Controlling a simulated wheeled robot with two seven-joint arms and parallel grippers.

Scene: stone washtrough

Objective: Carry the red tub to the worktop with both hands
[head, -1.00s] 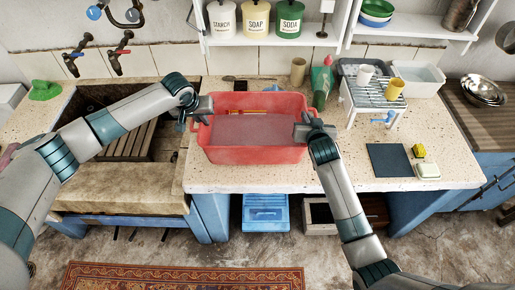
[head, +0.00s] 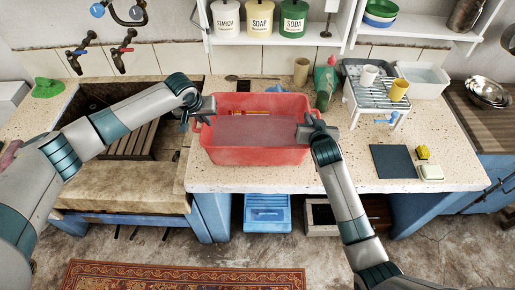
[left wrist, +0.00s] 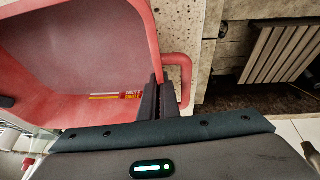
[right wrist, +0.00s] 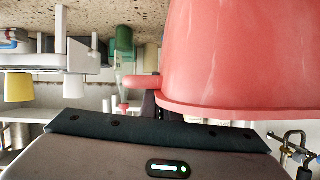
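The red tub (head: 255,156) is upright over the left part of the speckled worktop (head: 345,178), in the head view. I cannot tell whether its base touches the stone. My left gripper (head: 209,104) is at its left end. In the left wrist view its dark fingers (left wrist: 161,98) stand close together on the tub wall beside the looped handle (left wrist: 185,75). My right gripper (head: 306,131) is at the right end. The right wrist view shows its fingers (right wrist: 151,104) close together by the other handle (right wrist: 142,82), partly hidden by it.
The sunken trough (head: 165,140) lies left of the tub. A wire rack (head: 378,93) with cups, a green bottle (head: 325,82) and a beige cup (head: 301,70) stand behind and right. A dark mat (head: 392,161) lies at right; the stone before it is mostly clear.

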